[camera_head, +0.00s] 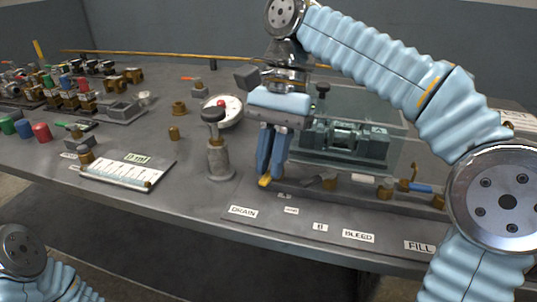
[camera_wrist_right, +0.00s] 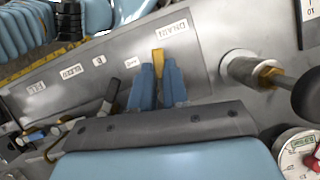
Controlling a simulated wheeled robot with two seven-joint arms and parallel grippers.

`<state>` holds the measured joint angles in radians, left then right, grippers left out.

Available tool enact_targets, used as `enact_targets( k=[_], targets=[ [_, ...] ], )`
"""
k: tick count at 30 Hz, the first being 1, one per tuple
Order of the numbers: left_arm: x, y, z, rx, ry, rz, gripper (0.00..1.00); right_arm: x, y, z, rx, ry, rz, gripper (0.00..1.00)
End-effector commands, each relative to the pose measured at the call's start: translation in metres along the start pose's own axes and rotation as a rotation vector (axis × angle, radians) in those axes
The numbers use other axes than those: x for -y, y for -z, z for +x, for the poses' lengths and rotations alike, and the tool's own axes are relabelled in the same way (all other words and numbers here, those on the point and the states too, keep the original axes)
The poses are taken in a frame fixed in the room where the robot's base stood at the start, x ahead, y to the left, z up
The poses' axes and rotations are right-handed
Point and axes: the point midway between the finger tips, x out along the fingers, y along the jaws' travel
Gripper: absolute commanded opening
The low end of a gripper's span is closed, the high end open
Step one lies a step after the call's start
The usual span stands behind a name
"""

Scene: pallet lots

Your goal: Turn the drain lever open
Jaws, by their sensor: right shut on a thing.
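The drain lever's yellow end (camera_head: 265,181) shows below my right gripper (camera_head: 268,172), behind the DRAIN label (camera_head: 243,211) on the bench. In the right wrist view the yellow lever (camera_wrist_right: 158,58) sticks out between the blue fingertips (camera_wrist_right: 163,78), toward the DRAIN label (camera_wrist_right: 172,29). My right gripper points down and is shut on this lever. The fingers hide the lever's pivot. Of my left arm only pale blue links show at the lower left of the head view; its gripper is out of view.
A knobbed post (camera_head: 220,155) stands close left of my right gripper, with a round gauge (camera_head: 232,105) behind it. A clear-covered fixture (camera_head: 345,145) stands behind to the right. A blue-handled lever (camera_head: 418,188) is further right. BLEED (camera_head: 359,236) and FILL (camera_head: 419,246) labels line the front edge.

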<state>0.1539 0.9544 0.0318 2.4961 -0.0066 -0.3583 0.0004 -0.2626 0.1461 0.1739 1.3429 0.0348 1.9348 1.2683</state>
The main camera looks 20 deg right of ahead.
Motion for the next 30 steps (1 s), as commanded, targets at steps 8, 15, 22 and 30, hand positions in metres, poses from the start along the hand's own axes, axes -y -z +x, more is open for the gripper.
enact_targets(
  k=[8, 15, 22, 30],
  targets=[
    [-0.0001, 0.0, -0.0001, 0.0, 0.0, 0.0, 0.43, -0.0029, 0.0001, -0.0006, -0.001, -0.051, -0.129, 0.0],
    [-0.0001, 0.0, -0.0002, 0.0, 0.0, 0.0, 0.43, -0.0043, 0.0006, -0.0007, -0.003, -0.07, -0.173, 0.0],
    [-0.0001, 0.0, -0.0002, 0.0, 0.0, 0.0, 0.43, -0.0045, 0.0006, -0.0007, -0.003, -0.073, -0.181, 0.0],
    [-0.0001, 0.0, -0.0002, 0.0, 0.0, 0.0, 0.43, -0.0046, 0.0006, -0.0007, -0.002, -0.073, -0.18, 0.25]
  ],
)
